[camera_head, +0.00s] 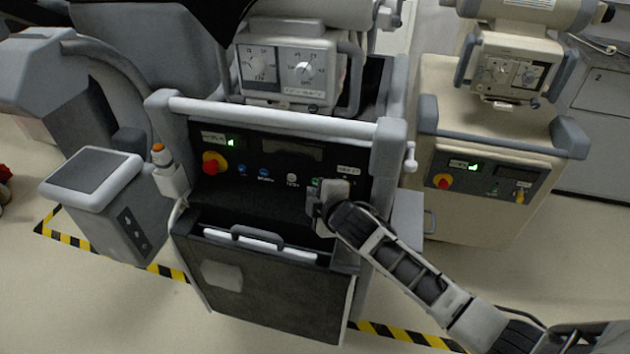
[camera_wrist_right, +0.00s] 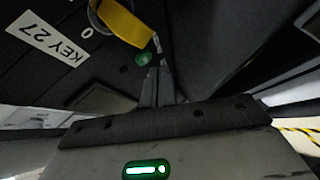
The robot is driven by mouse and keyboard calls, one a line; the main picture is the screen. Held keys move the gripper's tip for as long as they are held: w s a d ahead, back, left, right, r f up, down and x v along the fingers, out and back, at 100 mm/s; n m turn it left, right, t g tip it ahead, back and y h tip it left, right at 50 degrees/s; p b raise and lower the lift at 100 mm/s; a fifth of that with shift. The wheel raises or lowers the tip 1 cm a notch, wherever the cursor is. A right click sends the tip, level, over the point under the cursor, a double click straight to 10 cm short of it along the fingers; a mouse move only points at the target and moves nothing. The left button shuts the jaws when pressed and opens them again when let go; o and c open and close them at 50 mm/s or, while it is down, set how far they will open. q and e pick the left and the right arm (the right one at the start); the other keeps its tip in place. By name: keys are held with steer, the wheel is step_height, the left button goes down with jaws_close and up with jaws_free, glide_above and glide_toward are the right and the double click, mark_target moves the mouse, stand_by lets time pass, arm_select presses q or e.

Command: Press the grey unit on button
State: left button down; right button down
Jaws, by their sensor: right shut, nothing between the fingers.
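The grey unit (camera_head: 280,120) is the dark-panelled cart in the middle of the head view. Its panel carries a red knob on yellow, a lit green indicator, small round buttons and a white label at the right. My right gripper (camera_head: 318,208) is shut and empty, in front of the panel's right part, hiding what lies behind it. In the right wrist view, a green button (camera_wrist_right: 145,58) sits below a yellow key (camera_wrist_right: 122,22) and a "KEY 27" label. The shut fingertips (camera_wrist_right: 158,70) are right beside the green button; I cannot tell whether they touch it. My left gripper is not in view.
A beige unit (camera_head: 485,215) with a similar panel stands at the right. The grey unit has a white front rail (camera_head: 270,117) above its panel and a drawer handle (camera_head: 257,236) below. A grey side box (camera_head: 95,180) stands at left. Yellow-black tape marks the floor.

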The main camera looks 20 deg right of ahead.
steer(key=shift+s+a, duration=0.25)
steer(key=shift+s, duration=0.05)
steer(key=s+a+p, duration=0.1)
steer(key=s+a, duration=0.1)
steer(key=s, duration=0.1)
steer(key=shift+s+a+p, duration=0.15)
steer(key=shift+s+p, duration=0.1)
steer(key=shift+p, duration=0.1)
stand_by(0.4)
